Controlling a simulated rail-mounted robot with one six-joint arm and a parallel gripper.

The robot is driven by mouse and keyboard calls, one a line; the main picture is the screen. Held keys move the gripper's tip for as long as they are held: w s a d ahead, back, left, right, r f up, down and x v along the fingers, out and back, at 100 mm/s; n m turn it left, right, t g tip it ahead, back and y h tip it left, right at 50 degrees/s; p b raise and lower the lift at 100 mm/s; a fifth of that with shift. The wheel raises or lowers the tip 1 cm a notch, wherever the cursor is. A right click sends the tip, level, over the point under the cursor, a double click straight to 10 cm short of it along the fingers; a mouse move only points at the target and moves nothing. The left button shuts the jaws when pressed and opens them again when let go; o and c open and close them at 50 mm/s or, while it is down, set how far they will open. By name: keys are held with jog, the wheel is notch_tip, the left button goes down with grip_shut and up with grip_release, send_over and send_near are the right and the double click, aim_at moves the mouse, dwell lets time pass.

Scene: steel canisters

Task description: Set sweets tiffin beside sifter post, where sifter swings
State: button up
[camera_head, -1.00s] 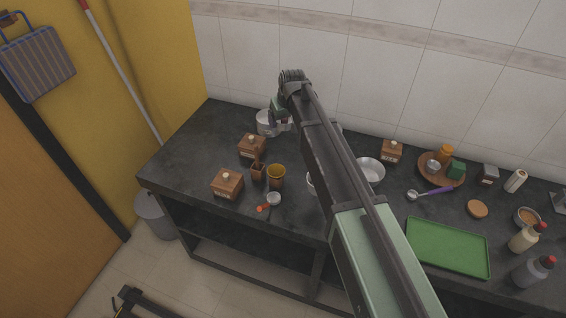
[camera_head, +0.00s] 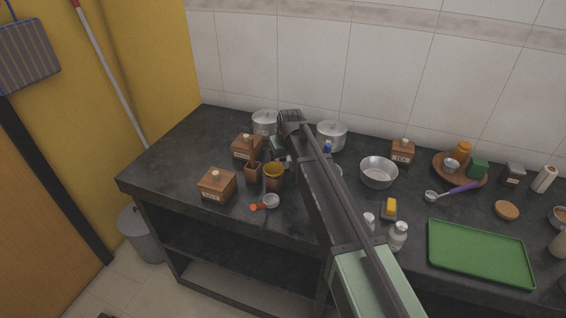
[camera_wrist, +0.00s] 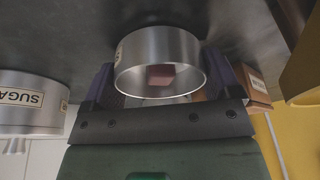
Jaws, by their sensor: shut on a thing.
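My gripper (camera_wrist: 162,82) is shut on an open steel tin (camera_wrist: 140,50), one finger on each side, in the wrist view. A pinkish block (camera_wrist: 160,75) sits inside it, and a piece of a label shows at its left edge. I take the tin for the sweets tiffin. A small pale cup with an orange tip (camera_head: 271,201), possibly the sifter, is in front of the gold cup, by a thin grey upright. I cannot clearly identify the post.
Wooden boxes (camera_head: 216,185) (camera_head: 247,146) stand left. A steel bowl (camera_head: 379,172) and green tray (camera_head: 480,253) are right. The left counter end is clear.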

jog(key=shift+f, duration=0.15)
jog(key=o, duration=0.8)
jog(key=p+v, duration=1.1)
jog(key=v, duration=0.1)
jog(key=shift+r, duration=0.2)
